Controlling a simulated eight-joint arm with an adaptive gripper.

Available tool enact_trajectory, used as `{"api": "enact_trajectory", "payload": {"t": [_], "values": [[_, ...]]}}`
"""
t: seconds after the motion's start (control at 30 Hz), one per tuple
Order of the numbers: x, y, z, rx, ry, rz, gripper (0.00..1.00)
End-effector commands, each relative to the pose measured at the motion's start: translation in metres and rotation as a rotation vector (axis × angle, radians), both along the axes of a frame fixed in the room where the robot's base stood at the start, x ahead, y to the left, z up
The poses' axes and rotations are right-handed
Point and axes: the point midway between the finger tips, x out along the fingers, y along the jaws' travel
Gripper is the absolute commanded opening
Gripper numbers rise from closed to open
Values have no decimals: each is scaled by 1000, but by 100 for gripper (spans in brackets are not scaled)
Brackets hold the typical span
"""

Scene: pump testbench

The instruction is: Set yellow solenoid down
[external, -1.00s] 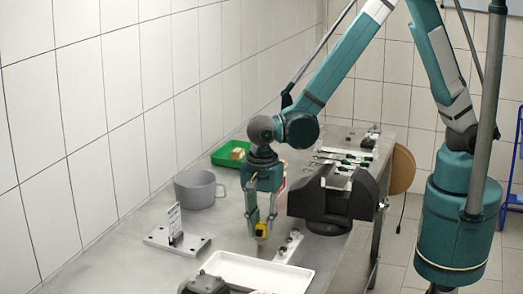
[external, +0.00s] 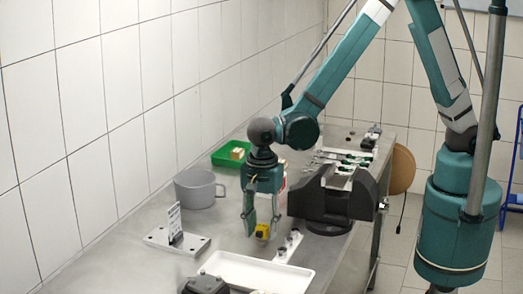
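The yellow solenoid (external: 262,231) is a small yellow block with a dark part. It sits on the grey metal bench, left of a white strip with small fittings (external: 288,246) and behind the white tray. My gripper (external: 262,229) points straight down over it. The fingers are spread, one on each side of the solenoid, and look apart from it. The solenoid's underside is too small to make out clearly.
A white tray (external: 256,273) lies in front, with a dark grey device (external: 206,285) beside it. A black vise (external: 333,200) stands close on the right. A grey pot (external: 195,188), a metal plate with a sign (external: 176,240) and a green bin (external: 231,153) are left and behind.

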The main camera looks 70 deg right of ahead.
Motion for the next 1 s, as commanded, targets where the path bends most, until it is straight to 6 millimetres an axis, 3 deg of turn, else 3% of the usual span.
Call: {"api": "enact_trajectory", "payload": {"t": [0.37,1.0], "values": [[0,0,21,0,0,0,35],[0,0,106,0,0,0,35]]}}
